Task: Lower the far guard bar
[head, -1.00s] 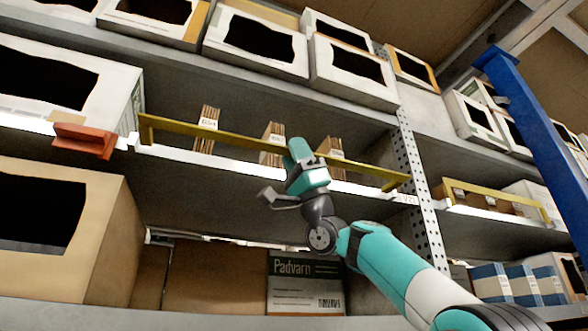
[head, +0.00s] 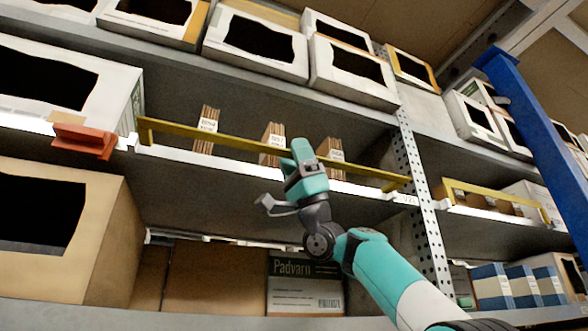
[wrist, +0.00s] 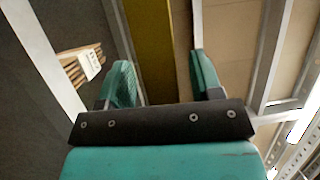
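A long yellow guard bar (head: 230,138) runs across the front of the middle shelf in the nearer bay. A second yellow bar (head: 490,198) spans the shelf of the bay farther right. My gripper (head: 300,152) is at the nearer bar, right of its middle, and hides a short stretch of it. In the wrist view, my gripper (wrist: 163,82) has its two fingers apart, with the yellow bar (wrist: 152,45) running between them. Gaps seem to show beside the bar, so it does not look clamped. My gripper is well left of the right-hand bar.
Small brown packs (head: 272,145) stand behind the nearer bar. An orange-red bracket (head: 85,140) sticks out at its left end. A perforated upright (head: 425,215) separates the bays, and a blue post (head: 535,135) stands at the right. Boxes fill the other shelves.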

